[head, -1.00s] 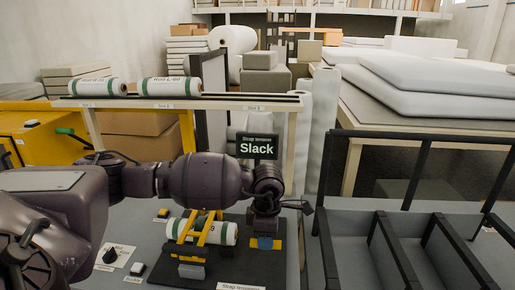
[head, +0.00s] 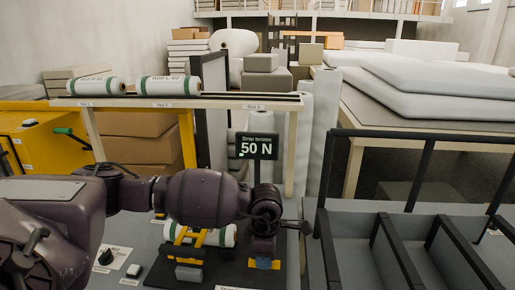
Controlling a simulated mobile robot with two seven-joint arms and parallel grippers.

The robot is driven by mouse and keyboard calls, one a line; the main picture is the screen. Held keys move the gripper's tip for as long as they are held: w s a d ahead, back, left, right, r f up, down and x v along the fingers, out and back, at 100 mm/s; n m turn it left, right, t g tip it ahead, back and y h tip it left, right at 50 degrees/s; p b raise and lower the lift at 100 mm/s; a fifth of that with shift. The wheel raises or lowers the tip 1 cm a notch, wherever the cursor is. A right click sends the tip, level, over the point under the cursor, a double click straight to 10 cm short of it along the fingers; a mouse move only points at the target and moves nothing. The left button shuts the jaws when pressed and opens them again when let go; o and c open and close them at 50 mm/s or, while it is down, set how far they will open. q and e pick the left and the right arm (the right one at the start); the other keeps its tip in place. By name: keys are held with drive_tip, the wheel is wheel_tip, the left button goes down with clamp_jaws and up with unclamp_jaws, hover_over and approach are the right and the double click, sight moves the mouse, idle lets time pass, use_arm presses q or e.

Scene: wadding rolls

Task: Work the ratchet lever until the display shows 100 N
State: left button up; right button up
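The strap tension display (head: 257,146) reads 50 N and stands behind my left arm. A white roll with green bands (head: 221,236) lies in the tensioner on a dark base plate (head: 215,274), with yellow straps or bars (head: 185,238) over it. My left gripper (head: 264,258) points down at the right end of the base, over a small blue and yellow part at the ratchet. The ratchet lever is mostly hidden behind the gripper, and I cannot tell whether the fingers are closed on it. My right gripper is not in view.
Two banded rolls (head: 164,86) lie on a shelf (head: 180,101) behind. A bin with black-edged compartments (head: 400,255) stands at the right. A black knob (head: 105,257) on a white plate sits at the left of the bench.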

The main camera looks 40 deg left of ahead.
use_arm(q)
drive_tip(key=shift+w+a+r+p, duration=0.1)
drive_tip(key=shift+w+r+p, duration=0.15)
drive_tip(key=shift+r, duration=0.45)
drive_tip(key=shift+w+a+r+p, duration=0.1)
drive_tip(key=shift+r+p, duration=0.2)
drive_tip(key=shift+r, duration=0.35)
drive_tip(key=shift+w+a+r+p, duration=0.1)
drive_tip(key=shift+w+r+p, duration=0.15)
drive_tip(key=shift+r, duration=1)
drive_tip(key=shift+w+a+r+p, duration=0.1)
drive_tip(key=shift+w+r+p, duration=0.1)
drive_tip(key=shift+r+p, duration=0.3)
drive_tip(key=shift+w+a+r+p, duration=0.1)
drive_tip(key=shift+w+r+p, duration=0.1)
drive_tip(key=shift+r, duration=0.45)
drive_tip(key=r, duration=0.2)
drive_tip(key=w+r+p, duration=0.1)
drive_tip(key=shift+a+r, duration=0.25)
drive_tip(key=shift+a, duration=0.05)
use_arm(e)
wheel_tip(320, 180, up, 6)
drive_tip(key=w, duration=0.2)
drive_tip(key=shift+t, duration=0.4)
use_arm(q)
drive_tip(key=shift+s, duration=0.1)
